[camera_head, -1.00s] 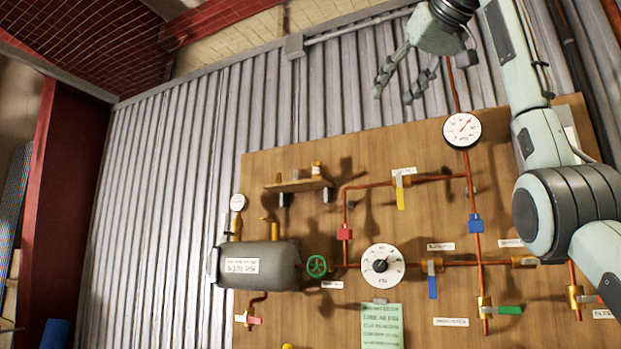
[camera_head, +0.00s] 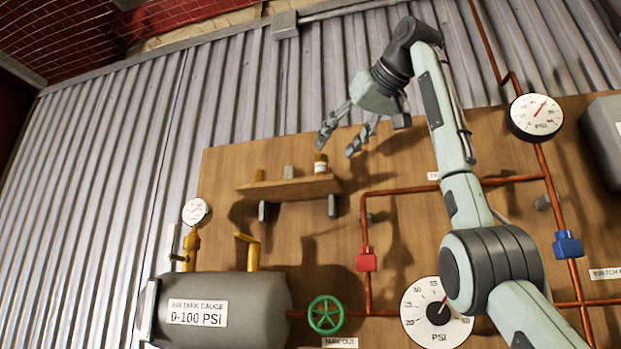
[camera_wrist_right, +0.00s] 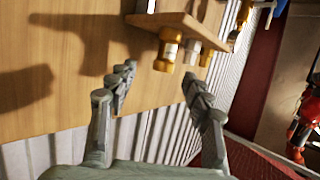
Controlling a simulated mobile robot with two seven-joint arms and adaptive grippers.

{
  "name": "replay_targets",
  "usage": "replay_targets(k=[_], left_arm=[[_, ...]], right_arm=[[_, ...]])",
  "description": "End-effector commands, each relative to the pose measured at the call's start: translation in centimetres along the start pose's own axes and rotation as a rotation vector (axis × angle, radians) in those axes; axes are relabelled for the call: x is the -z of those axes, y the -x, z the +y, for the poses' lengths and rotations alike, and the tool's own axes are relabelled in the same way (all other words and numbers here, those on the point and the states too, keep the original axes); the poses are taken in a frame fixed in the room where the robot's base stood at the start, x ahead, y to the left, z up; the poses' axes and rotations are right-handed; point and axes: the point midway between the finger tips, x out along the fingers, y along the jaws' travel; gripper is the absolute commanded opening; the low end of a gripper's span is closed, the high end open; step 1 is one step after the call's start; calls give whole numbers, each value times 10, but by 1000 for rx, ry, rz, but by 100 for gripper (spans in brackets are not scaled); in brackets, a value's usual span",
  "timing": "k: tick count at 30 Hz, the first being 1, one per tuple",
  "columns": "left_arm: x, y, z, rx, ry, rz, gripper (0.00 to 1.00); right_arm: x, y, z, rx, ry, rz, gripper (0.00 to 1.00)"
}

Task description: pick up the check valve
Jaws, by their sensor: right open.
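My right gripper (camera_head: 340,143) is open and empty, just above the right end of a small wooden shelf (camera_head: 290,188) on the board. Several small fittings stand on the shelf: a brass one (camera_head: 260,175) at the left, a grey one (camera_head: 288,171) in the middle and a brass one with a white band (camera_head: 321,163) at the right. I cannot tell which is the check valve. In the right wrist view, the white-banded brass fitting (camera_wrist_right: 168,46) is beyond and between the open fingers (camera_wrist_right: 159,76), apart from them. My left gripper is not in view.
The wooden board carries a grey tank (camera_head: 225,310), a green handwheel (camera_head: 326,315), a PSI dial (camera_head: 437,312) and copper pipes with a red valve (camera_head: 366,260). My right arm covers part of the board. Corrugated metal wall (camera_head: 200,110) lies behind.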

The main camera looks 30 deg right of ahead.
Motion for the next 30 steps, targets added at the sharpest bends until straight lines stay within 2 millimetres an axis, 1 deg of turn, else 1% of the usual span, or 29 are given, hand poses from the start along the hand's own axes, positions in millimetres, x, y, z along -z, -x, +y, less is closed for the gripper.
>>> replay_targets(k=[1, 8, 12, 15, 18, 24, 30], left_arm=[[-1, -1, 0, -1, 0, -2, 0], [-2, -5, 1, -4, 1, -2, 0], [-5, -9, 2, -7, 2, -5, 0], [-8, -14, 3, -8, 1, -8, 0], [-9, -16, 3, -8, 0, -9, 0], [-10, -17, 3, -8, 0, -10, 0], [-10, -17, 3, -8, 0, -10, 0]], right_arm=[[0, -7, 0, -1, 0, -3, 51], [-2, -34, -3, -2, 0, -5, 51], [-2, -56, -6, -2, -1, -4, 51], [-2, -67, -6, -2, -2, -4, 51], [-2, -71, -6, -1, -2, -2, 51], [-2, -71, -6, -1, -1, -2, 51], [-2, -71, -6, -1, -1, -2, 26]])
